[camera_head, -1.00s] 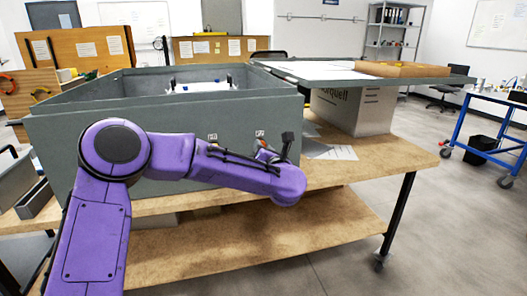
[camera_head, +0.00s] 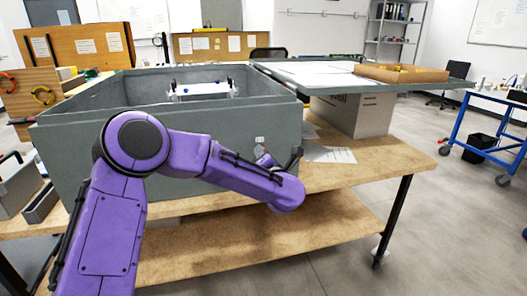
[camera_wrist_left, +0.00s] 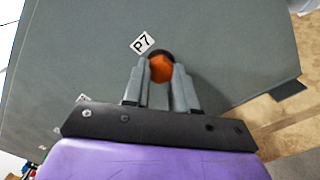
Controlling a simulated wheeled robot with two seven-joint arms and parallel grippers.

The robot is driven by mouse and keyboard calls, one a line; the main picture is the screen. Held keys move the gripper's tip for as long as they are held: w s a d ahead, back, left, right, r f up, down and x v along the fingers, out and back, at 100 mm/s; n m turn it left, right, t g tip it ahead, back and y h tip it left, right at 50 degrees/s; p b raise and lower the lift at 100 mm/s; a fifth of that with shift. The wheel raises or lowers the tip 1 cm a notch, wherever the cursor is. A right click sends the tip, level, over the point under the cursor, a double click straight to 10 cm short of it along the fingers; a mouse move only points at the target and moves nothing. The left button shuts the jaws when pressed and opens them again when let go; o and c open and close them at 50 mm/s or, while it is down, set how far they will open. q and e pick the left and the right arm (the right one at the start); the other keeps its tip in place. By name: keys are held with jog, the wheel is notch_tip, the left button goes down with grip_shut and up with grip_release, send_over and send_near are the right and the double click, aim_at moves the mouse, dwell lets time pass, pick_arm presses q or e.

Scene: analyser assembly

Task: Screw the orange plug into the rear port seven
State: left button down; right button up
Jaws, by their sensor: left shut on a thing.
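The orange plug (camera_wrist_left: 160,69) is between the fingertips of my left gripper (camera_wrist_left: 160,78) in the left wrist view. The gripper is shut on it. The plug is at a dark round opening (camera_wrist_left: 163,53) in the grey wall, beside a white label reading P7 (camera_wrist_left: 143,42). How deep the plug sits I cannot tell. In the head view my left gripper (camera_head: 266,158) is close to the front wall of the grey housing (camera_head: 90,141), mostly hidden by my purple arm. The plug cannot be made out there. My right gripper is in no view.
The housing stands open-topped on a wooden workbench (camera_head: 366,168). A grey panel (camera_head: 430,81) with a shallow wooden tray (camera_head: 400,74) lies to the right, above a cardboard box (camera_head: 360,112). Papers (camera_head: 330,154) lie on the bench. A blue trolley (camera_head: 490,125) stands farther right.

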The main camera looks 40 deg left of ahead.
pick_arm(q)
jog(key=shift+m+p, duration=0.85)
jog(key=shift+m, duration=0.35)
jog(key=m+p, duration=0.5)
jog(key=m, duration=0.1)
jog(key=shift+p, duration=0.3)
jog(key=c, duration=0.8)
grip_release()
jog(key=shift+c, duration=0.2)
jog(key=shift+s, duration=0.1)
